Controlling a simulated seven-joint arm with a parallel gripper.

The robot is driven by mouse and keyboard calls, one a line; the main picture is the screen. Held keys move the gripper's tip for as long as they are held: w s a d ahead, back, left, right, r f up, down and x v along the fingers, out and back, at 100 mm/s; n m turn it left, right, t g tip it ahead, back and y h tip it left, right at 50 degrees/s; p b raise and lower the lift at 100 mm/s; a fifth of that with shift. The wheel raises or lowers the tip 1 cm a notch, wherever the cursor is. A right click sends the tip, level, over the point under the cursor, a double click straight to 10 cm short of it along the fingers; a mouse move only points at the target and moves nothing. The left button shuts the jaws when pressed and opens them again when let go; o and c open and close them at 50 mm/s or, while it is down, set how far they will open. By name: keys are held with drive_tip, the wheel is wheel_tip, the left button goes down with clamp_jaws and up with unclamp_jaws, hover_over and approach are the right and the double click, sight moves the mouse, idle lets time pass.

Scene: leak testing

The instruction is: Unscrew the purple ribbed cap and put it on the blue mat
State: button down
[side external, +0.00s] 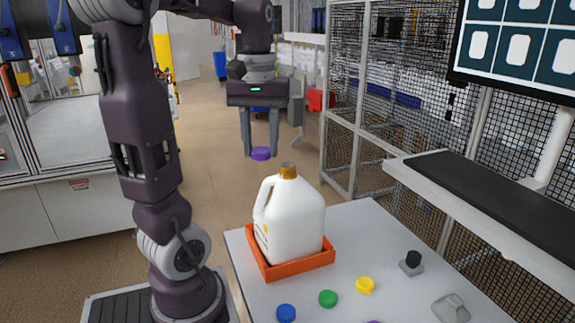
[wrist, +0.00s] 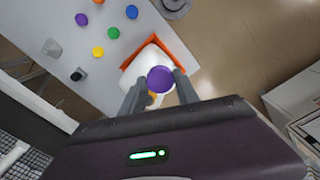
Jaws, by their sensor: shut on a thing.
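The purple cap (side external: 261,154) is between the fingertips of my gripper (side external: 259,151), which is shut on it. It hangs in the air above and a little left of the white jug (side external: 292,222), clear of its neck. The jug stands upright, and its open neck (side external: 288,170) is orange-brown. In the wrist view the purple cap (wrist: 160,79) sits between the finger ends and covers part of the jug (wrist: 149,62). The cap's ribs are too small to make out. The round blue mat (side external: 286,313) lies bare on the table's near edge; the wrist view shows it too (wrist: 132,11).
The jug stands in an orange tray (side external: 301,267). Round green (side external: 328,298), yellow (side external: 365,285) and purple (wrist: 82,19) mats lie on the grey table. A black knob on a grey block (side external: 412,262) and a clear grey piece (side external: 451,309) stand farther right.

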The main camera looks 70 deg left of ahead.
drive_tip(key=shift+s+d, duration=0.45)
drive_tip(key=shift+s, duration=0.45)
drive_tip(key=shift+s+d, duration=0.4)
drive_tip(key=shift+s, duration=0.45)
drive_tip(key=w+d+f+m, duration=0.3)
drive_tip(key=w+f, duration=0.2)
drive_tip(key=w, duration=0.2)
drive_tip(key=w+d+f+m, duration=0.3)
drive_tip(key=w+f, duration=0.2)
drive_tip(key=w, duration=0.2)
drive_tip(key=w+d+f+m, duration=0.3)
drive_tip(key=d+f, duration=0.3)
drive_tip(key=d, duration=0.1)
drive_tip(key=w+d+f+m, duration=0.2)
drive_tip(key=d+f+m, duration=0.1)
drive_tip(key=d+f, duration=0.4)
drive_tip(key=s+d+r+m, duration=0.1)
drive_tip(key=s+d, duration=0.3)
drive_tip(key=d, duration=0.8)
drive_tip(key=s+d+r+m, duration=0.15)
drive_tip(key=s+d, duration=0.35)
drive_tip(key=d, duration=0.8)
drive_tip(key=f, duration=0.9)
drive_tip(key=shift+s+d+f, duration=0.2)
drive_tip(key=shift+d+f, duration=0.05)
drive_tip(key=shift+f, duration=0.15)
